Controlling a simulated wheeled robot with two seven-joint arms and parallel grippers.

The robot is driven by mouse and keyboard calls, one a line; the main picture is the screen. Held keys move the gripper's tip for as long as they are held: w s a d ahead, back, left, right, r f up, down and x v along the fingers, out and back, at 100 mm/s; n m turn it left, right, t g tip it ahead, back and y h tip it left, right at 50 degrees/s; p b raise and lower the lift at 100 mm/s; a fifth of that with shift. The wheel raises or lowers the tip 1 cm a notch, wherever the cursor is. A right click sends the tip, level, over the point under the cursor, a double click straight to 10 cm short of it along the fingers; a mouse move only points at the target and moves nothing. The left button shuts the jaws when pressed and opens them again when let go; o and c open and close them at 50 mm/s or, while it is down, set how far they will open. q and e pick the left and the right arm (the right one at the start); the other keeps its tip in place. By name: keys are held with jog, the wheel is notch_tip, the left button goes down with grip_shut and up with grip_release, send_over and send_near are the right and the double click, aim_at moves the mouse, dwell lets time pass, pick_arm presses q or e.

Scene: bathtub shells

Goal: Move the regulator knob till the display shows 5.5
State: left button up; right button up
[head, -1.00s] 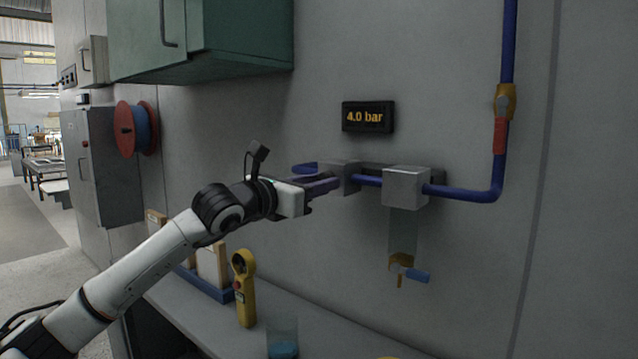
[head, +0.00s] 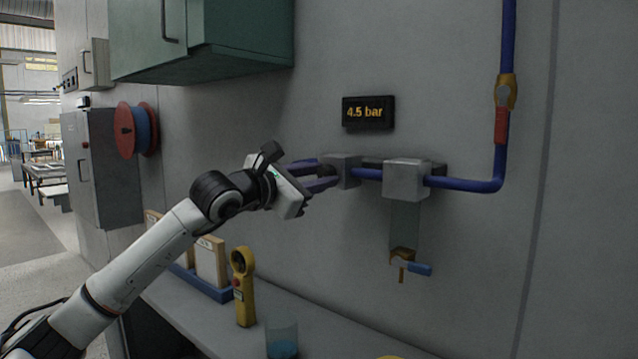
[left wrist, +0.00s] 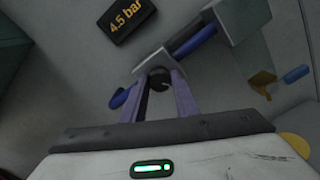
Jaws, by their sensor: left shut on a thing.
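The black display (head: 367,113) on the wall reads 4.5 bar; it also shows in the left wrist view (left wrist: 131,19). Below it, a grey regulator block (head: 345,172) sits on the blue pipe. My left gripper (head: 326,174) reaches the block from the left with its purple fingers. In the left wrist view the fingers (left wrist: 161,84) are shut on the dark round regulator knob (left wrist: 159,77), one on each side. The wrist is rolled at a slant. My right gripper is in neither view.
A second grey block (head: 407,179) with a clear bowl and blue-handled drain valve (head: 417,267) is to the right. A red-handled valve (head: 502,120) is on the vertical pipe. A green cabinet (head: 200,40) hangs above. A yellow meter (head: 243,287) and a cup (head: 281,338) stand on the bench below.

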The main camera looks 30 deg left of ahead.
pick_arm(q)
jog(key=shift+m, duration=0.7)
jog(key=shift+m+b, duration=0.3)
jog(key=shift+m, duration=0.2)
jog(key=o, duration=1.1)
jog(key=shift+c, duration=0.2)
jog(key=shift+s, duration=0.1)
